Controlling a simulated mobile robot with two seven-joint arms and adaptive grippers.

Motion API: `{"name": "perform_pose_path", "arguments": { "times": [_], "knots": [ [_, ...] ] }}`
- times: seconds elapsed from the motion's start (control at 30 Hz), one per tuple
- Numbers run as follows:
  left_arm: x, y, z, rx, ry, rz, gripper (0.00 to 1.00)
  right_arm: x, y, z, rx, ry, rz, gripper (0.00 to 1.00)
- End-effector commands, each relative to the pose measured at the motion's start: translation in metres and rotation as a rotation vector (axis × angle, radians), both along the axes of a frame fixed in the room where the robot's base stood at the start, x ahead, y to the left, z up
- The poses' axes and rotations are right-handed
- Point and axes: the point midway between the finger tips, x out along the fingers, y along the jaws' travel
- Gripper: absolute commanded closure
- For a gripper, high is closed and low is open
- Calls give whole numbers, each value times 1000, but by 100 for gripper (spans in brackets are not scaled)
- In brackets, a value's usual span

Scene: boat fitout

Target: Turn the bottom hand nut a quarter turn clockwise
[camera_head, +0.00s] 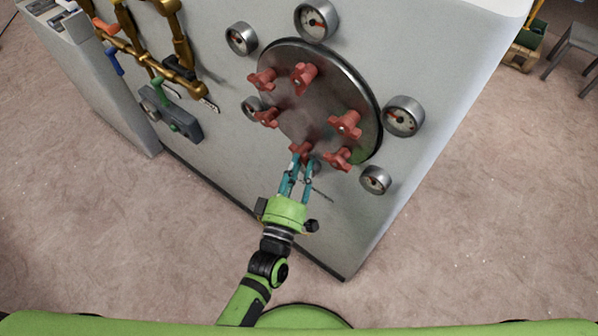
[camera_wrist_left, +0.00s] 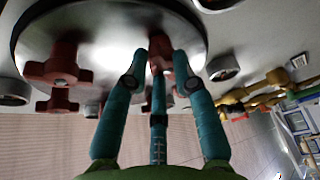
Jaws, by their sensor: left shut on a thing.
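The bottom hand nut (camera_head: 300,148) is a red lobed knob at the lower edge of a round dark metal cover (camera_head: 318,108) on the front of a grey cabinet. My left gripper (camera_head: 302,160) reaches up to it from below, its teal fingers shut around the nut. In the left wrist view the nut (camera_wrist_left: 160,52) sits between the fingertips, which partly hide it. Other red hand nuts ring the cover, such as one at the top (camera_head: 303,77) and one just right of the gripper (camera_head: 338,159). My right gripper does not show.
Round gauges (camera_head: 403,116) surround the cover, one at the lower right (camera_head: 375,180) and one at the top (camera_head: 316,19). Brass pipes with coloured levers (camera_head: 150,62) are at the upper left. The neighbouring red nut is close to my fingers. The floor in front is clear.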

Motion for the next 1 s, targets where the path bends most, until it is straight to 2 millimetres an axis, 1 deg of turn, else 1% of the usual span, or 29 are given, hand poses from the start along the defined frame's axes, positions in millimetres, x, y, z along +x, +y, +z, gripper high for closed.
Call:
{"name": "perform_pose_path", "arguments": {
  "times": [0.03,0.4,0.7,1.0],
  "knots": [
    [-1,-2,-9,42,-20,-6,100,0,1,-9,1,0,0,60],
    [3,3,-14,329,-226,-6,100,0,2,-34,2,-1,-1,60],
    [6,8,-17,558,-391,-4,100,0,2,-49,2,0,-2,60],
    [9,13,-18,745,-525,-3,100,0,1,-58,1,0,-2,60]
  ]
}}
